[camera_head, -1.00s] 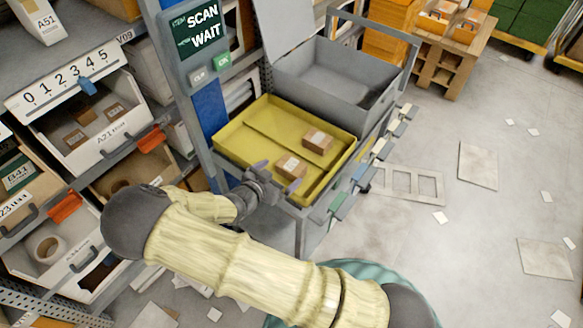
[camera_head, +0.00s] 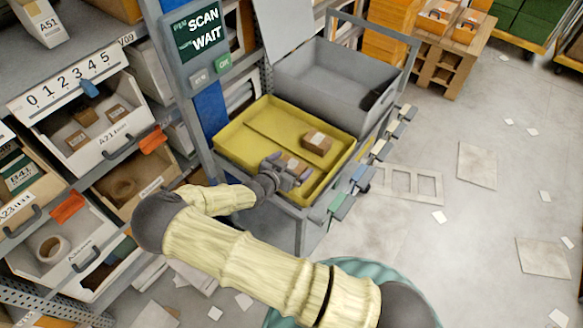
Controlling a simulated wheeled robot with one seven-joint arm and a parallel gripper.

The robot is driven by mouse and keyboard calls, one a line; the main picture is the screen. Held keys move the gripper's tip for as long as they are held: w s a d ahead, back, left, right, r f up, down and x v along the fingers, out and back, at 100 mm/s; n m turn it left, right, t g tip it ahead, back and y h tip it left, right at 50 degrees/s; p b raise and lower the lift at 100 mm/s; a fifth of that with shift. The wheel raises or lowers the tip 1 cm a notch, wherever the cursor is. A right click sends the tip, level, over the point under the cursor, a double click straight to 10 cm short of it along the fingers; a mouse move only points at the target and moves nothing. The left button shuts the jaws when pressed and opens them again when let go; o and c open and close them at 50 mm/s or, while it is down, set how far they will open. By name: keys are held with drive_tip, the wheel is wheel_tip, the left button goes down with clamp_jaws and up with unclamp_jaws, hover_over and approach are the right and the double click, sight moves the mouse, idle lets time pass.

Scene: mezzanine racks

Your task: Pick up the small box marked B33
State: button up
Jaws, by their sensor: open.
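Two small brown boxes lie in the yellow tray (camera_head: 232,134) on the grey cart. One small box (camera_head: 316,143) with a white label sits toward the tray's right side. The nearer small box (camera_head: 292,161) is partly hidden behind my gripper (camera_head: 288,172). My gripper is open and empty, over the near part of the tray, its fingers at the nearer box. I cannot tell whether they touch it. No marking B33 can be read on either box.
A grey lidded bin (camera_head: 320,80) stands open behind the tray. A post with a SCAN WAIT screen (camera_head: 196,32) rises at the tray's left. Shelf bins, one with small boxes (camera_head: 76,140), fill the left. Coloured tags (camera_head: 348,190) line the cart's right edge.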

sight(295, 162)
drive_tip(key=shift+x, duration=0.95)
drive_tip(key=shift+r, duration=0.1)
drive_tip(key=c, duration=1)
drive_tip(key=shift+c, duration=0.2)
wheel_tip(295, 162, up, 10)
